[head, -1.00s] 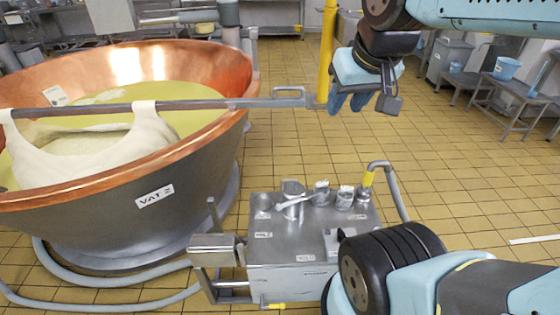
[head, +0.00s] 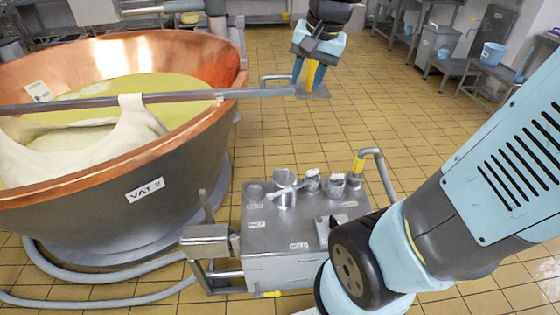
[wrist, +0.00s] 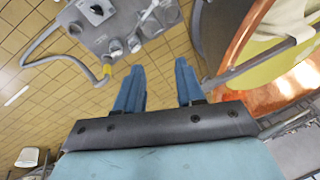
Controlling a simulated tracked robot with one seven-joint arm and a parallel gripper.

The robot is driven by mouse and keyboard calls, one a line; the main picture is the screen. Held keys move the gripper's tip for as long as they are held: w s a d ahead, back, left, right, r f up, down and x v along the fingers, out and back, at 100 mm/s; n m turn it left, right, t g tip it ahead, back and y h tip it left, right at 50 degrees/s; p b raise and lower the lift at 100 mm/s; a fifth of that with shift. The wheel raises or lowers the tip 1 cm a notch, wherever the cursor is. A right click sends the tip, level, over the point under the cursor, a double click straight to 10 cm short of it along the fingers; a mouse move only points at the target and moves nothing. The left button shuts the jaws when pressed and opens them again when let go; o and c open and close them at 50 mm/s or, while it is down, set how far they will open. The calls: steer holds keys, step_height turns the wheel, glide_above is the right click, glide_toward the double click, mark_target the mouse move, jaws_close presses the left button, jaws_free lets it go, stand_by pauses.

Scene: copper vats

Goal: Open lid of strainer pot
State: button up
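A small metal pot (head: 284,196) with a light handle-like piece across its top stands on the grey metal cart (head: 262,238). I take it as the strainer pot, but it is too small to tell its lid clearly. The cart also shows at the top of the wrist view (wrist: 108,36). My gripper (head: 308,85) hangs above and behind the cart, near the end of the long bar and apart from the pot. In the wrist view my gripper (wrist: 159,66) has its two blue fingers spread, with only floor between them.
A copper vat (head: 150,195) labelled VAT 2 stands at the left, a cloth (head: 75,150) hanging from a bar (head: 180,97) across it. Small cups (head: 336,184) and an upright pipe (head: 382,172) stand by the pot. The tiled floor (head: 430,130) at right is open.

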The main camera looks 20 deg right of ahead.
steer(key=w+f+m+g, duration=0.3)
steer(key=w+f+m, duration=0.4)
steer(key=w+f, duration=0.5)
steer(key=m+g+h, duration=0.1)
steer(key=m+g, duration=0.1)
steer(key=m, duration=0.6)
glide_above(285, 177)
steer(key=a, duration=0.2)
step_height(285, 177, down, 32)
steer(key=shift+w+d+r, duration=0.15)
steer(key=shift+r, duration=0.05)
jaws_close()
